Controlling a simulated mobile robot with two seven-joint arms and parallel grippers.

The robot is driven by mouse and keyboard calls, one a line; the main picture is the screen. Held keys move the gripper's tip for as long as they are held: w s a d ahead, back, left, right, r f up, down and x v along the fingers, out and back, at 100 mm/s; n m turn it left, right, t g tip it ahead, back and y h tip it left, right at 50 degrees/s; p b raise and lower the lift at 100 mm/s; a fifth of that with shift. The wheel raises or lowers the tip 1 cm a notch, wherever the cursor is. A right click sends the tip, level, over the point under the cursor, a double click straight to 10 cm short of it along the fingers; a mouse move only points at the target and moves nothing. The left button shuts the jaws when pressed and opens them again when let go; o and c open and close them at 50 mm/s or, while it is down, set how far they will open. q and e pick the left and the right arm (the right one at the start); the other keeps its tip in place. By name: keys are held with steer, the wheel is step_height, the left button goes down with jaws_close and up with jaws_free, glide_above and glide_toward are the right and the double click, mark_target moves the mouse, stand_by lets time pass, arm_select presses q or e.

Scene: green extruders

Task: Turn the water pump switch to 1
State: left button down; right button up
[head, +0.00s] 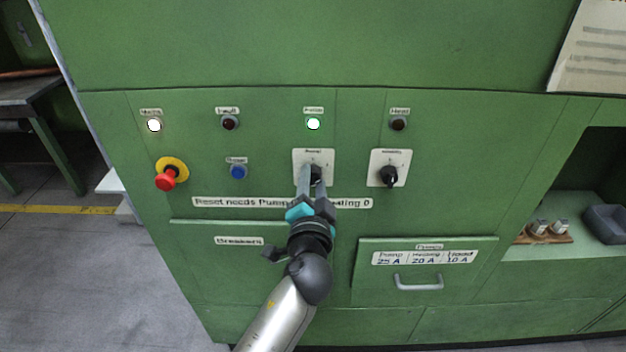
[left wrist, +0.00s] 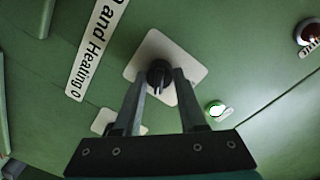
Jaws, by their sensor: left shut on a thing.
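The water pump switch (head: 316,172) is a black knob on a white plate in the middle of the green panel. In the left wrist view the black knob (left wrist: 158,74) sits between my finger tips. My left gripper (head: 311,178) is shut on it, one finger on each side. The fingers hide part of the plate's markings, so I cannot read where the knob points. My right gripper is in neither view.
The heating switch (head: 389,176) is close by on the right. A lit green lamp (head: 313,124) is above the pump switch. A red emergency button (head: 167,178) and blue button (head: 238,172) are left. A drawer handle (head: 418,286) sticks out below right.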

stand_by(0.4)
arm_select(q)
steer(key=shift+c, duration=2.3)
jaws_free()
